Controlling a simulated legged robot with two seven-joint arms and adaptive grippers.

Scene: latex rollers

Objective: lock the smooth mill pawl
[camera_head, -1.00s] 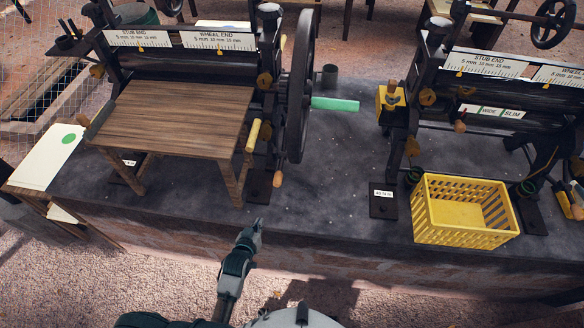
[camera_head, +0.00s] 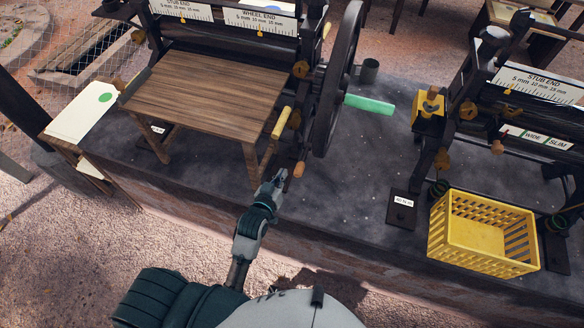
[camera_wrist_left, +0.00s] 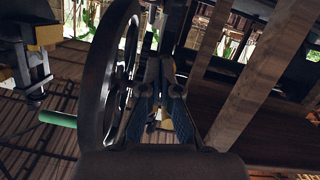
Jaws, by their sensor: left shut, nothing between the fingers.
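The left mill (camera_head: 228,38) has a wooden feed table, a large dark wheel (camera_head: 336,85) and a green crank handle (camera_head: 369,104). A yellow handle (camera_head: 281,122) and a small orange-brown wooden knob (camera_head: 298,169) sit between table and wheel; I cannot tell which belongs to the pawl. My left gripper (camera_head: 279,179) is shut and empty, just left of the knob and close to it; contact cannot be told. In the left wrist view its fingers (camera_wrist_left: 160,75) point in between the wheel (camera_wrist_left: 105,75) and a wooden table leg (camera_wrist_left: 265,70). The right gripper is not in view.
A second mill (camera_head: 530,105) stands at the right, with a yellow crate (camera_head: 482,232) in front. A tag-marked foot plate (camera_head: 402,209) lies left of the crate. A white board with a green dot (camera_head: 82,112) is at the left. The bench between the mills is mostly clear.

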